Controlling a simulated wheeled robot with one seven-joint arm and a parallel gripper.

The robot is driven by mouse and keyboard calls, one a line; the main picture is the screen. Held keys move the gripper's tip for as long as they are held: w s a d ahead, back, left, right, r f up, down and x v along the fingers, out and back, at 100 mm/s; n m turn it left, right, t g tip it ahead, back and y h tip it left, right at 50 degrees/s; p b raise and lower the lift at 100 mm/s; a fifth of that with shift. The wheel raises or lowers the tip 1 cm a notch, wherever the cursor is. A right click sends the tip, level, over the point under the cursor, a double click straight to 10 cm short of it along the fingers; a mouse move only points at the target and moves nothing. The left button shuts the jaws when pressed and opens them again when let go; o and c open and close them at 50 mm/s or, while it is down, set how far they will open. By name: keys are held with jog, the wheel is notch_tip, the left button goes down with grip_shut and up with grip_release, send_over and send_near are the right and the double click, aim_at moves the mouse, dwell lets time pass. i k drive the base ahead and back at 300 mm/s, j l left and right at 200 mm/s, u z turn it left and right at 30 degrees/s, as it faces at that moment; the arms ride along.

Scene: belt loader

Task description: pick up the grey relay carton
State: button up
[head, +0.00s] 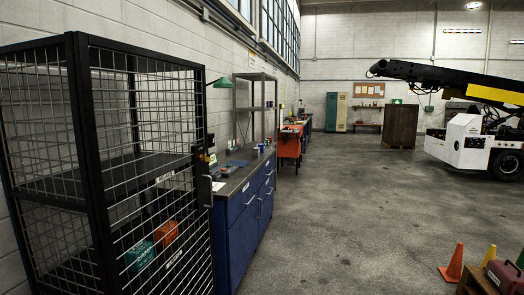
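I cannot make out a grey relay carton in the head view. Small items lie on the dark top of the blue workbench (234,238), too small to tell apart. A teal box (140,256) and an orange box (166,233) sit low inside the black wire cage (76,150) at the left. My gripper is not in view.
An orange cart (289,146) stands beyond the workbench. A white belt loader (465,146) with a raised dark boom stands at the right. Orange cones (452,263) and a red case (504,277) are at the lower right. The grey floor (345,220) between is clear.

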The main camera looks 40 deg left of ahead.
aim_at(257, 150)
jog(key=u, duration=0.2)
jog(key=i+l+u, duration=0.25)
jog(key=i, duration=1.1)
jog(key=i+u, duration=0.25)
jog(key=i, duration=3.5)
jog(key=i+u, duration=0.25)
jog(key=i, duration=0.35)
jog(key=i+l+u, duration=0.2)
jog(key=i, duration=0.4)
jog(key=i+l+u, duration=0.1)
jog(key=i+u, duration=0.15)
jog(key=i, duration=0.4)
jog(key=i+u, duration=0.55)
jog(key=u, duration=0.2)
jog(key=i+u, duration=0.35)
jog(key=k+l, duration=0.05)
jog(key=k, duration=0.05)
